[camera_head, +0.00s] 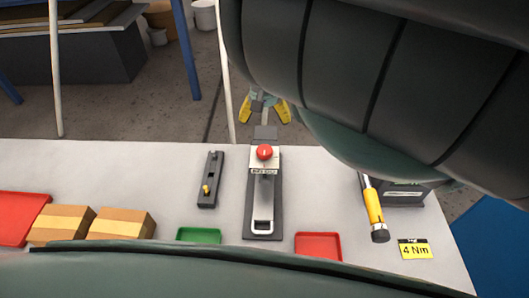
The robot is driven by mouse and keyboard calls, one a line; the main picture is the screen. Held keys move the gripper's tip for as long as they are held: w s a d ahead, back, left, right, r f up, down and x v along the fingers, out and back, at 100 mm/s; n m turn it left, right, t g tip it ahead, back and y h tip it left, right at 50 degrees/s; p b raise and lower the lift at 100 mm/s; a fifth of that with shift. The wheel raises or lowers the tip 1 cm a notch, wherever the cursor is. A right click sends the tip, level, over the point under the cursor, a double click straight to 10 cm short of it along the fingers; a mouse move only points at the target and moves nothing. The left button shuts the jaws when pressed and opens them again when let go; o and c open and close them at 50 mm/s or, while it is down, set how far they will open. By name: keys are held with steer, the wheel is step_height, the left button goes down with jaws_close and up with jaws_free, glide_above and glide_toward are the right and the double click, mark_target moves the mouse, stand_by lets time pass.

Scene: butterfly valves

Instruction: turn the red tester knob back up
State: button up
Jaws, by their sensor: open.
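The red tester knob (264,152) sits at the far end of the tester (249,205), near the table's far edge. A light label plate lies just in front of the knob, its print too small to read. The tester has a pale metal loop at its near end. My gripper (265,117) shows just beyond the knob in the picture, with its yellow-padded fingers spread and nothing between them. A gap shows between the fingers and the knob. How high the gripper is above the table I cannot tell.
A dark fixture (208,185) with a brass part stands left of the tester. A green tray (198,236) and a red tray (318,245) lie near it. Cardboard boxes (122,222) are at left. A yellow-handled tool (374,208) and a "4 Nm" card (415,249) are at right.

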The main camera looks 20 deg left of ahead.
glide_above(265, 148)
steer(key=f, duration=0.7)
steer(key=shift+s+a, duration=0.1)
steer(key=shift+s, duration=0.1)
steer(key=shift+a+f, duration=0.15)
steer(key=shift+f, duration=1.05)
steer(key=shift+w+f, duration=0.1)
steer(key=shift+f, duration=0.8)
steer(key=shift+d+f, duration=0.2)
steer(key=shift+f, duration=0.25)
steer(key=c, duration=1.2)
steer(key=shift+w+n+b, duration=0.1)
steer(key=shift+n+b, duration=0.2)
